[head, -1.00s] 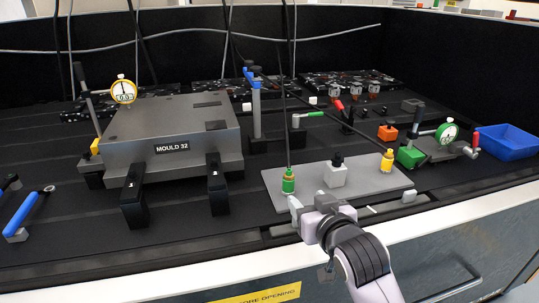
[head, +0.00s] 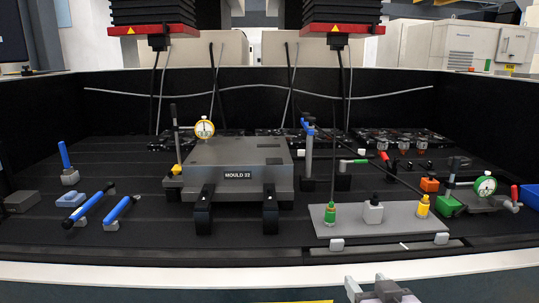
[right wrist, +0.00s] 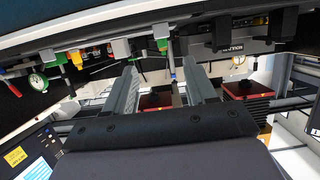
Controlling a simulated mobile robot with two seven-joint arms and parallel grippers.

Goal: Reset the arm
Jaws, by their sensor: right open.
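My right gripper (head: 372,289) shows at the bottom edge of the head view, in front of the bench's white front edge and apart from everything on the bench. In the right wrist view its two fingers (right wrist: 160,88) stand apart with nothing between them. The grey plate (head: 385,219) behind it bears a green-based fitting (head: 330,214), a white block with a black knob (head: 373,211) and a yellow fitting (head: 422,206). My left gripper is not in view.
The grey block marked MOULD 32 (head: 238,155) stands mid-bench with a dial gauge (head: 204,129) beside it. Blue-handled tools (head: 92,204) lie at left. A green dial gauge (head: 485,186) and blue bin (head: 530,196) stand at right. The white front edge (head: 180,274) is clear.

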